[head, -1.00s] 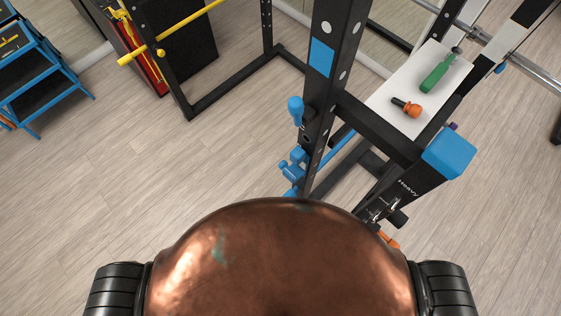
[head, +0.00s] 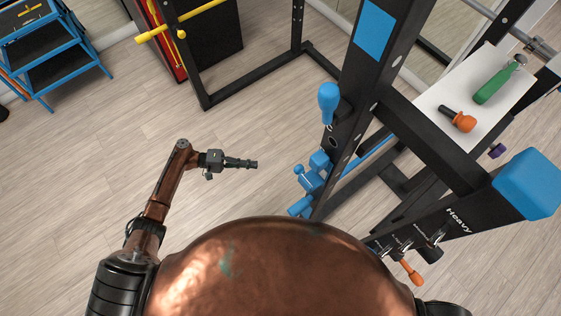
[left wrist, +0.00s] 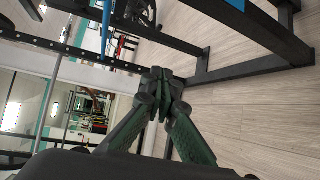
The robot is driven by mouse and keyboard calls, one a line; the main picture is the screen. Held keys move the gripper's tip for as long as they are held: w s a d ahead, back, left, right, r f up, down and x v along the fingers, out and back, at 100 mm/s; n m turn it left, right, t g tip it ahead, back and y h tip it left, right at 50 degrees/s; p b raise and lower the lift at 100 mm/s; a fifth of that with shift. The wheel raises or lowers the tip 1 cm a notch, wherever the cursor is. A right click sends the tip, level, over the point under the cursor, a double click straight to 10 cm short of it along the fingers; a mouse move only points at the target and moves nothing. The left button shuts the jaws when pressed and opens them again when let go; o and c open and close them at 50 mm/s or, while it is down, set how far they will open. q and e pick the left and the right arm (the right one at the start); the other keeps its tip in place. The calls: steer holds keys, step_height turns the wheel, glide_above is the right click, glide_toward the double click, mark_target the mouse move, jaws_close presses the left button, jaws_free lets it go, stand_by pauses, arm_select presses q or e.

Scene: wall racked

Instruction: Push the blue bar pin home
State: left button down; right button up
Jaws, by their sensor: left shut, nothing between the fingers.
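A blue pin with a rounded grip (head: 328,103) sticks out of the left face of the black rack upright (head: 370,85). I take it to be the bar pin; how deep it sits I cannot tell. My left gripper (head: 254,164) is left of and below it in the head view, clearly apart from it, shut and empty. Its dark green fingers (left wrist: 160,82) meet at the tips in the left wrist view. My right gripper does not show.
Blue fittings (head: 314,172) sit lower on the upright. A white shelf (head: 490,120) holds a green-handled tool (head: 495,86) and an orange-handled tool (head: 458,118). A blue-capped post marked Heavy (head: 528,184) stands right. Open wooden floor (head: 110,150) lies left.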

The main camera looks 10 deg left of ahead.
arm_select(q)
step_height(320, 180, up, 10)
steer(key=d+m+g+h, duration=0.2)
steer(key=m+h, duration=0.1)
glide_toward(300, 170)
steer(key=shift+w+d+f, duration=0.75)
steer(key=shift+w+d, duration=0.65)
steer(key=shift+d, duration=1.25)
steer(key=shift+s+d+p, duration=0.55)
steer(key=shift+s+d, duration=0.35)
steer(key=shift+s, duration=0.05)
steer(key=shift+g, duration=0.3)
